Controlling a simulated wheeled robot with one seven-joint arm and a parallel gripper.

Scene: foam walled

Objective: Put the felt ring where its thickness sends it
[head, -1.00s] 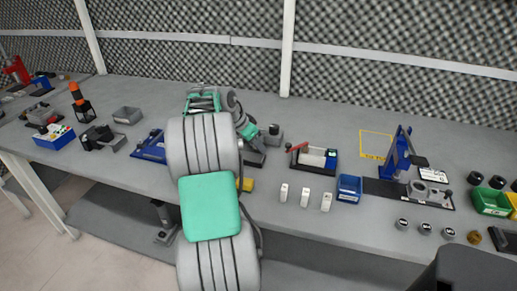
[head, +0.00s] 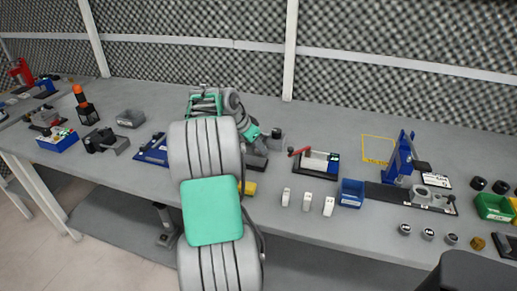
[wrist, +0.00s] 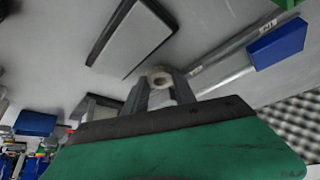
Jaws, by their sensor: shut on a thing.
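A pale, beige felt ring (wrist: 160,77) shows in the wrist view between the fingertips of my gripper (wrist: 158,88). My gripper is shut on it, with the ring's hole facing the camera. In the head view my own arm hides the ring and most of the gripper, which is over the bench beside a small grey block (head: 277,138). A dark-edged flat plate (wrist: 135,38) lies near the ring in the wrist view. A metal bar with a blue block (wrist: 277,44) is to its right.
On the bench (head: 330,225) stand a tray with a red lever (head: 316,163), several white pieces (head: 307,201), a blue bin (head: 351,193), a blue press (head: 401,158) and a green bin (head: 493,207). A yellow outlined square (head: 377,149) is empty. A blue box (head: 57,140) is left.

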